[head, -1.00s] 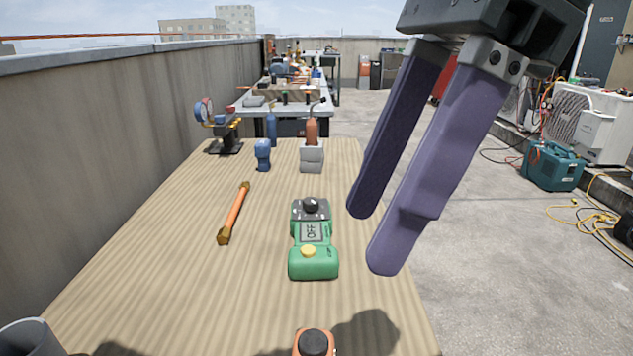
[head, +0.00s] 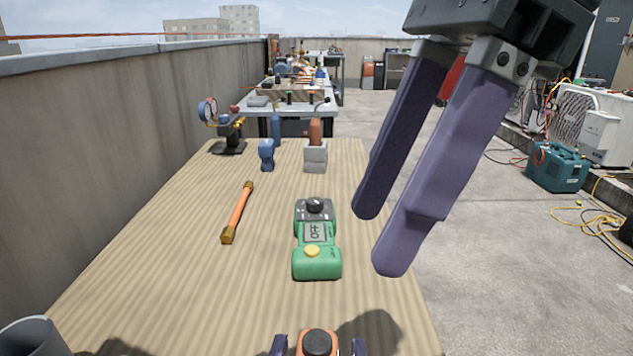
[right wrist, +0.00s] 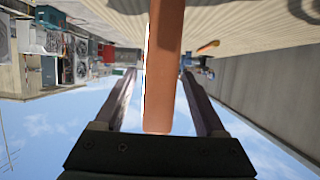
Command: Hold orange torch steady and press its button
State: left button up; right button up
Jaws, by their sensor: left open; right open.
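The orange torch (head: 301,349) stands at the bottom edge of the head view, with a round black button (head: 317,342) on top; its lower part is cut off. In the right wrist view the torch (right wrist: 165,60) shows as a long orange body between the fingers. My right gripper (head: 319,347) is open, with one purple finger on each side of the torch. Gaps show between the torch and both fingers. My left gripper (head: 378,240) is open and empty, high at the right, its fingers pointing down over the table's right side.
A green meter (head: 317,265) lies on the wooden table (head: 170,290) beyond the torch. An orange rod with brass ends (head: 238,212) lies to its left. A grey cup (head: 32,338) is at the near left corner. Blue and copper-coloured items stand at the far end.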

jog(key=shift+x, duration=0.75)
grip_shut()
pick_arm(q)
grip_shut()
dwell(0.5)
jog(key=shift+f, duration=0.1)
dwell(1.3)
